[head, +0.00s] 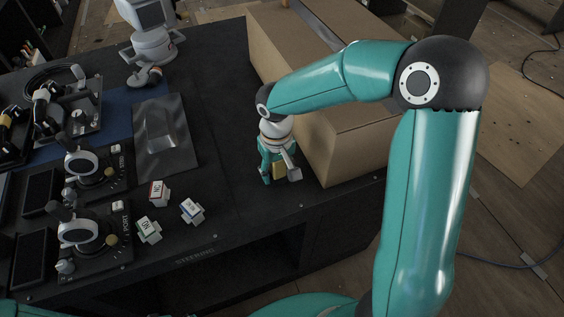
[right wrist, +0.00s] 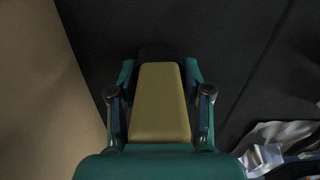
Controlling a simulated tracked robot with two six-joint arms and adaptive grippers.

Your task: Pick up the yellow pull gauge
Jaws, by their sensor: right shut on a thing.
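The yellow pull gauge (right wrist: 160,105) fills the middle of the right wrist view, between the two fingers of my right gripper (right wrist: 160,98). The fingers are shut on its sides. In the head view a small part of the gauge (head: 279,171) shows between the fingers of my right gripper (head: 279,176), low over the dark console top beside the cardboard box. I cannot tell whether the gauge touches the surface. My left gripper is not in view.
A large cardboard box (head: 345,150) stands just right of my right gripper. Several small white labelled blocks (head: 191,210) lie to its left. Control levers (head: 82,166) and a dark glossy sheet (head: 165,140) are further left. Dark console top (head: 228,150) is bare between.

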